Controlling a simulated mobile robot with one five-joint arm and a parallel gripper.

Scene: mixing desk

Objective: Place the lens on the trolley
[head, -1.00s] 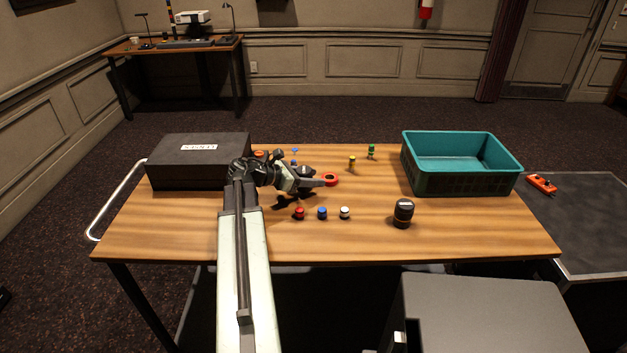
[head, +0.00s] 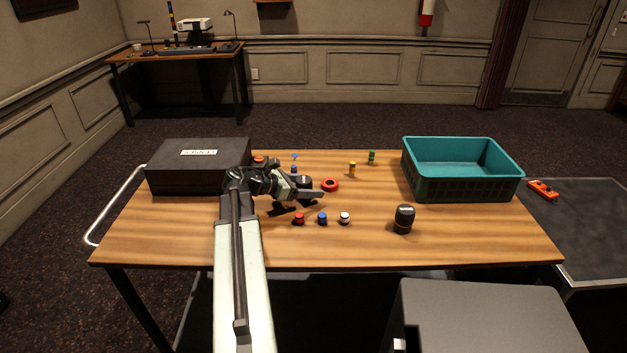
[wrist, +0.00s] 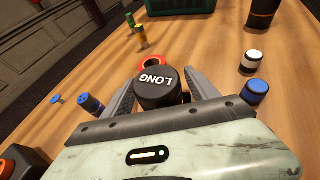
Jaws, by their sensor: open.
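A black lens marked LONG (wrist: 157,88) stands between my two fingers in the wrist view. In the head view this lens (head: 305,181) is partly hidden by my gripper (head: 312,193). My gripper, also in the wrist view (wrist: 160,82), is open, with one finger on each side of the lens; I cannot tell whether they touch it. A second black cylinder (head: 404,219), lens-like, stands at the desk's right front. A dark grey flat top (head: 590,225) stands right of the desk; it may be the trolley, but I cannot be sure.
A teal crate (head: 462,186) stands at the desk's back right and a black labelled box (head: 180,178) at its back left. Red, blue and white knobs (head: 322,218) stand in front of my gripper. A red ring (head: 330,184) lies close by. An orange object (head: 543,189) lies on the grey top.

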